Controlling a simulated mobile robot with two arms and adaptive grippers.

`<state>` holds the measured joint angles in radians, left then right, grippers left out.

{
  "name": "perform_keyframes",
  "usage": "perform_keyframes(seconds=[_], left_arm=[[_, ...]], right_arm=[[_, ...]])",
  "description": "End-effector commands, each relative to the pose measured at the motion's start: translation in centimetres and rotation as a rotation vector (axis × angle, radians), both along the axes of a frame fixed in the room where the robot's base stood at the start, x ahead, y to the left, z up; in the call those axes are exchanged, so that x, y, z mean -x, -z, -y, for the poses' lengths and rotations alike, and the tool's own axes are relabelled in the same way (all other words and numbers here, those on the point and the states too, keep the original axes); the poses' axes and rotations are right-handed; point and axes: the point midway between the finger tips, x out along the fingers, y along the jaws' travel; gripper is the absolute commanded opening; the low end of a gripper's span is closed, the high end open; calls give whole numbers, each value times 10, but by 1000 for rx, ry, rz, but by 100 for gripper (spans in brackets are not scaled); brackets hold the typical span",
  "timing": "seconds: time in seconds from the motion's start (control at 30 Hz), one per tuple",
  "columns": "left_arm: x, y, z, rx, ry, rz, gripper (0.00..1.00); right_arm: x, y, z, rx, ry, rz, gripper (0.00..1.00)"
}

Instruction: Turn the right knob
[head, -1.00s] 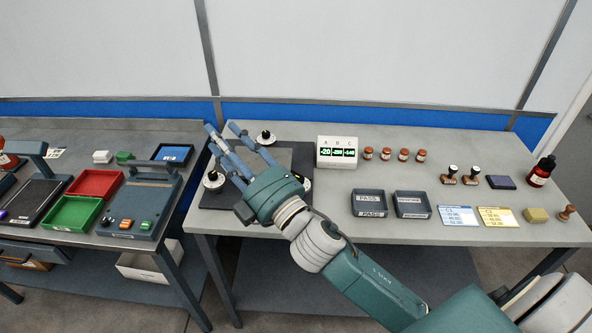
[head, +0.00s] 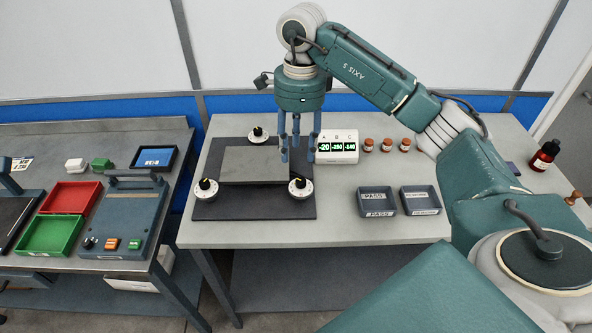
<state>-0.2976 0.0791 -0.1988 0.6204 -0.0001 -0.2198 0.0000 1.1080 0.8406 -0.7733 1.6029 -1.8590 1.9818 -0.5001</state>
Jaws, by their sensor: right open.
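The right knob (head: 300,187) is a white dial with a black and yellow cap, at the right front of the dark base plate (head: 225,210). A left knob (head: 205,188) and a back knob (head: 258,134) stand on the same base around a grey plate (head: 250,165). My right gripper (head: 297,155) points down above and a little behind the right knob. Its fingers are apart and hold nothing. I cannot tell its exact height above the knob. My left gripper is not in view.
A white readout box (head: 337,147) stands just right of my gripper, with brown jars (head: 386,145) beside it. Two grey trays, one marked PASS (head: 376,212), sit right of the base. The bench front (head: 300,235) is clear. A second bench with red (head: 68,197) and green trays is at left.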

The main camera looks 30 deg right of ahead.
Motion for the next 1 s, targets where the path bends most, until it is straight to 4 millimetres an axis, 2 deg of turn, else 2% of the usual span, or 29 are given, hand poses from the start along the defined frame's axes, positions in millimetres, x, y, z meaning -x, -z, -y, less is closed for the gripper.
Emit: perform_keyframes(seconds=[0.07, 0.17, 0.5, 0.7, 1.0], left_arm=[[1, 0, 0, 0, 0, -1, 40], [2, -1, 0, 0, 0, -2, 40], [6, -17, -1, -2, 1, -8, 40], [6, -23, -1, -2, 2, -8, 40], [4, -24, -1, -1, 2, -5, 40]], right_arm=[[3, -1, 10, 28, 9, -12, 40], [4, 8, 11, 33, 8, -17, 40], [5, 68, 9, 28, 7, -18, 40], [5, 95, 9, 29, 8, -14, 40], [4, 105, 9, 28, 8, -12, 40]])
